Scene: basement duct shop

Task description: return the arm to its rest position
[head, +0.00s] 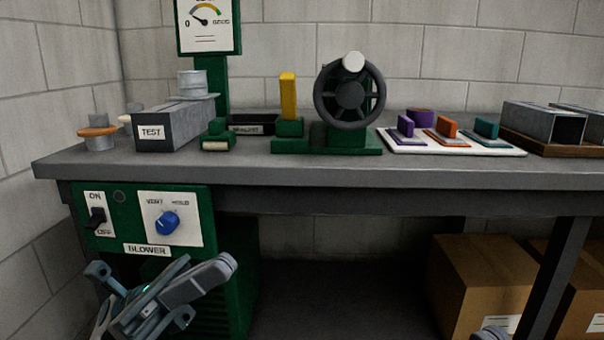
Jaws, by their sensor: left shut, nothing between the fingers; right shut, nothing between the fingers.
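My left gripper (150,298) is at the lower left, below the bench top and in front of the green blower panel's lower part. It is shut with nothing held. It stands apart from the blue knob (167,222) and the black switch (97,218) above it. Only a small rounded grey piece of my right arm shows at the bottom edge, right of centre. My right gripper's fingers are out of the picture.
Cardboard boxes (480,285) stand beneath, near a bench leg (556,280). The under-bench middle looks clear.

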